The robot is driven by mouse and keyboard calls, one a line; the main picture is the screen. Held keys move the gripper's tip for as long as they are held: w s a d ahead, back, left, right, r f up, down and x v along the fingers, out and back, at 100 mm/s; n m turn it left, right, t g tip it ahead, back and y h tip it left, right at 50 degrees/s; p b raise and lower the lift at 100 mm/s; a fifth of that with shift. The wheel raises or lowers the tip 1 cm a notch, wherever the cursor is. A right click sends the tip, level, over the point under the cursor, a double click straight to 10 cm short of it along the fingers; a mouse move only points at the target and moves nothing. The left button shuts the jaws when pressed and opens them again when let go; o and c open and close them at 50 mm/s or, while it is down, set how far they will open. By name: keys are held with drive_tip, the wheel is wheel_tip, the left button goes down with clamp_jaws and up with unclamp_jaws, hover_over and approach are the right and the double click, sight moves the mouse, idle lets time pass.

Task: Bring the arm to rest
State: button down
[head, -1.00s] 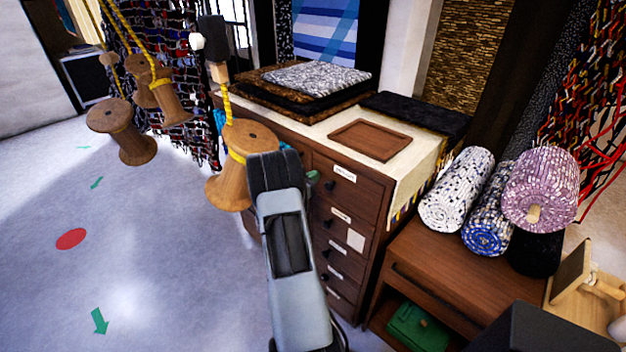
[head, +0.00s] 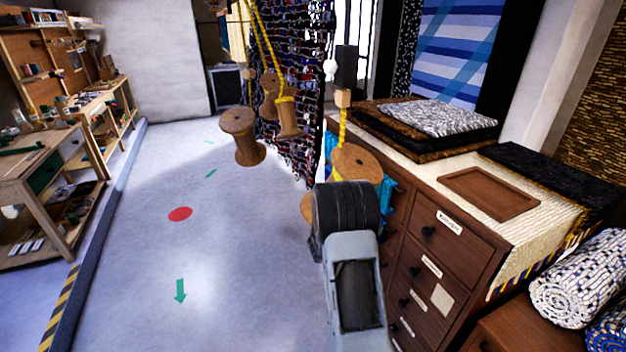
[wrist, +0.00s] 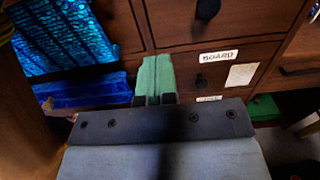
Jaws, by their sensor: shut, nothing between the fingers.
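My gripper (wrist: 154,78) shows in the wrist view with its two green fingers side by side, shut and empty. It points at the fronts of the wooden drawer cabinet (wrist: 215,25), near a drawer labelled BOARD; I cannot tell the exact gap. In the head view my arm stands in front of the left side of the drawer cabinet (head: 455,240) and hides the gripper. A large wooden spool (head: 355,162) on a yellow cord is partly hidden behind the arm.
More wooden spools (head: 240,135) hang left of the cabinet. A brown tray (head: 488,192) lies on the cabinet top, beside folded rugs (head: 440,118). Blue cloth (wrist: 60,40) is left of the fingers. Rolled rugs (head: 580,280) lie at right. The floor (head: 130,270) at left is clear up to a workbench (head: 40,185).

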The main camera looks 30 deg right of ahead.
drive_tip(key=s+a+f+m+g+y, duration=0.3)
drive_tip(key=s+a+f+m+y, duration=0.1)
drive_tip(key=s+a+m+y, duration=0.45)
drive_tip(key=a+r+m+t+y+p, duration=0.1)
drive_tip(key=a+r+m+t+y, duration=0.2)
drive_tip(key=a+r, duration=0.4)
drive_tip(key=s+a+r+m+t+y+p, duration=0.1)
drive_tip(key=a+r+m+t+y, duration=0.3)
drive_tip(key=a, duration=1.5)
wheel_tip(320, 180, up, 3)
drive_tip(key=t+y, duration=0.2)
drive_tip(key=shift+a+t, duration=0.25)
drive_tip(key=shift+t, duration=0.15)
drive_tip(key=shift+r+m, duration=0.1)
drive_tip(key=shift+m, duration=0.15)
